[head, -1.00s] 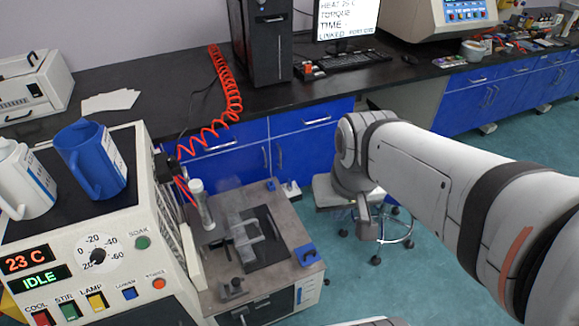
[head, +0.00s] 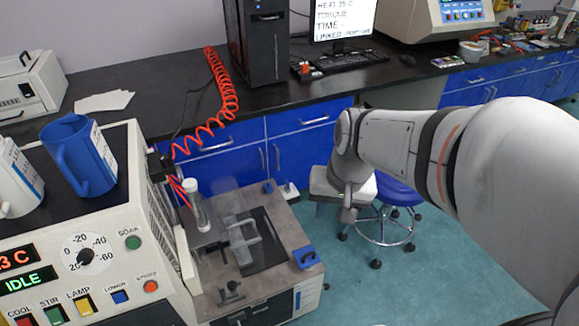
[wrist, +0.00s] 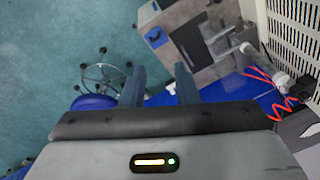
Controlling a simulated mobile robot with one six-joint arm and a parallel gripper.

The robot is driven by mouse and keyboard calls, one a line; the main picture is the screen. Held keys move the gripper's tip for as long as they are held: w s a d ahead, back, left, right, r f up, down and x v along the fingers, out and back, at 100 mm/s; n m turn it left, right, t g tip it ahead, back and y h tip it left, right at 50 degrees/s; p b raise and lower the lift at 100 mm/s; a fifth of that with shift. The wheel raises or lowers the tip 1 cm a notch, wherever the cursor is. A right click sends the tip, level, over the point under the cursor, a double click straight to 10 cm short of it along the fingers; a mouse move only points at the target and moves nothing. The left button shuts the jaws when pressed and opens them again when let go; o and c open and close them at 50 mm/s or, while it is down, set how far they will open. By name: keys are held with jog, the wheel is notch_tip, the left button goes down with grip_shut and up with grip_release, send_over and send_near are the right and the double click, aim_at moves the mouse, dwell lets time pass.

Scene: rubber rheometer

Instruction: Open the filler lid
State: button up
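My gripper (wrist: 160,78) shows in the wrist view with its two fingers apart and nothing between them. In the head view my wrist hangs over the floor, right of the grey-topped bench unit (head: 290,225) and in front of the stool. The unit carries a dark square plate (head: 268,250) with a pale, see-through handle-like part (head: 243,240) over it, and a clear upright tube (head: 196,205). I cannot tell which part is the filler lid. The bench unit shows apart from the fingers in the wrist view (wrist: 185,20).
A control machine (head: 80,250) reading IDLE stands at left with a blue jug (head: 82,160) and a white jug (head: 18,180) on top. A blue stool (head: 398,190) stands behind my wrist. A red coiled hose (head: 228,95) hangs near the black counter. Floor at right is clear.

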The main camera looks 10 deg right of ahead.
jog(key=shift+o, duration=0.4)
jog(key=w+f+m+y+b, duration=0.1)
jog(key=w+f+m+b, duration=0.1)
jog(key=f, duration=0.5)
jog(key=w+d+f+m+g+b, duration=0.1)
jog(key=w+f+m+b, duration=0.2)
jog(key=w+f+b, duration=0.2)
notch_tip(320, 180, down, 4)
jog(key=shift+d+r+y+b, duration=0.2)
jog(key=shift+y+b, duration=0.2)
jog(key=m+y+b, duration=0.2)
jog(key=m+b, duration=0.5)
jog(key=b, duration=0.1)
send_near(310, 253)
jog(key=b+x, duration=0.3)
jog(key=x, duration=0.5)
jog(key=shift+f, duration=0.1)
grip_shut()
